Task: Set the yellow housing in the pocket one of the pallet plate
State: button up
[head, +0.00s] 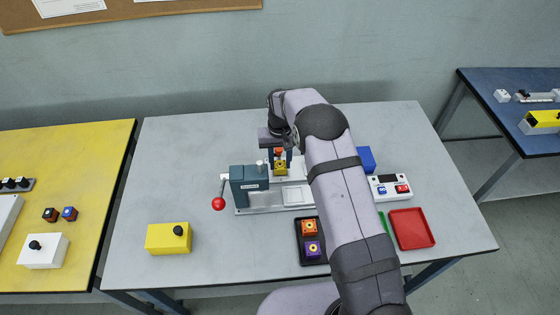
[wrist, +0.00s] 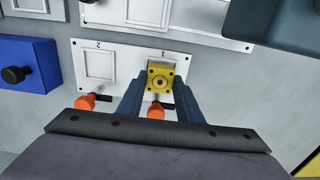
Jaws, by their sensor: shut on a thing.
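The yellow housing (wrist: 161,77) is a small square block with a round hole in its top face and small corner holes. In the wrist view my gripper (wrist: 159,90) is shut on it, one blue-grey finger at each side. The housing is over pocket one of the white pallet plate (wrist: 119,75), by the printed 1, and covers most of that pocket. I cannot tell whether it is seated or held just above. Pocket two, by the printed 2, is empty.
Two orange-knobbed clamps (wrist: 84,101) sit along the plate's edge. The press (head: 249,186) with its red-balled lever stands close by. A black tray (head: 300,252) holds an orange and a purple housing. A blue box (head: 366,159), control box (head: 391,187) and red tray (head: 412,228) are right.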

aim_at(280, 164)
jog(key=shift+f, duration=0.3)
dwell(0.5)
jog(key=o, duration=1.4)
jog(key=shift+r+p, duration=2.4)
jog(key=shift+r, duration=1.6)
